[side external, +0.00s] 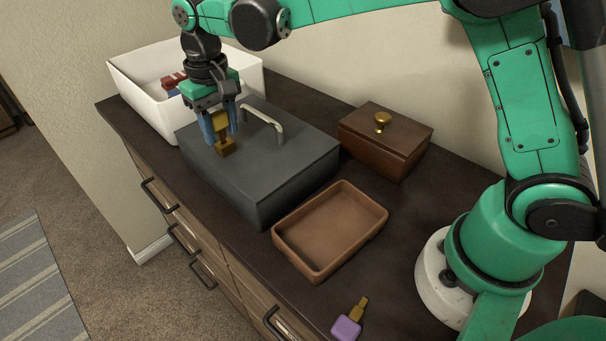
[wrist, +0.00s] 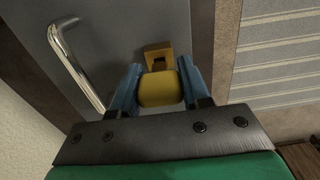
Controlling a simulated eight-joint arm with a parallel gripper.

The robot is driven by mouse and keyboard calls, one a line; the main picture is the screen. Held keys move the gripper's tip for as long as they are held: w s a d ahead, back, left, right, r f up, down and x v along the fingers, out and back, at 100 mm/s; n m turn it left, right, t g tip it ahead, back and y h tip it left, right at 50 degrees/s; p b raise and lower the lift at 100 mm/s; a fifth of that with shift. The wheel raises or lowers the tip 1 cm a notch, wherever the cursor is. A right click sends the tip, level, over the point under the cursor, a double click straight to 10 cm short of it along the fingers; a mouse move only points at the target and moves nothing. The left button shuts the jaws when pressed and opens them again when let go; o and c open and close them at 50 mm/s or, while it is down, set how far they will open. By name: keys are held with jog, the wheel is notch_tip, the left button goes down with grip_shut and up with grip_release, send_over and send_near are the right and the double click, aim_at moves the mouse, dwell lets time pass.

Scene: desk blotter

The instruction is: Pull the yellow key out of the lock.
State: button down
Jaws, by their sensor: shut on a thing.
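The yellow key (side external: 220,120) has a chunky yellow head, which also shows in the wrist view (wrist: 159,91). My gripper (side external: 220,128) has its blue fingers shut on the two sides of this head. The brass lock (side external: 225,148) is a small block on the dark grey box (side external: 270,179), just below the key. In the wrist view the lock (wrist: 158,50) shows just beyond the key head, partly hidden by it. I cannot tell how far the key's shaft sits in the lock.
A metal handle (side external: 266,122) rises from the grey box beside my gripper. A white bin (side external: 142,97) holds red and blue things behind. A lidded wooden box (side external: 385,143), an empty brown tray (side external: 284,248) and a purple key (side external: 346,327) are to the right.

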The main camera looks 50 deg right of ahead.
jog(key=shift+r, duration=2.95)
jog(key=shift+r, duration=0.1)
jog(key=shift+r, duration=1.4)
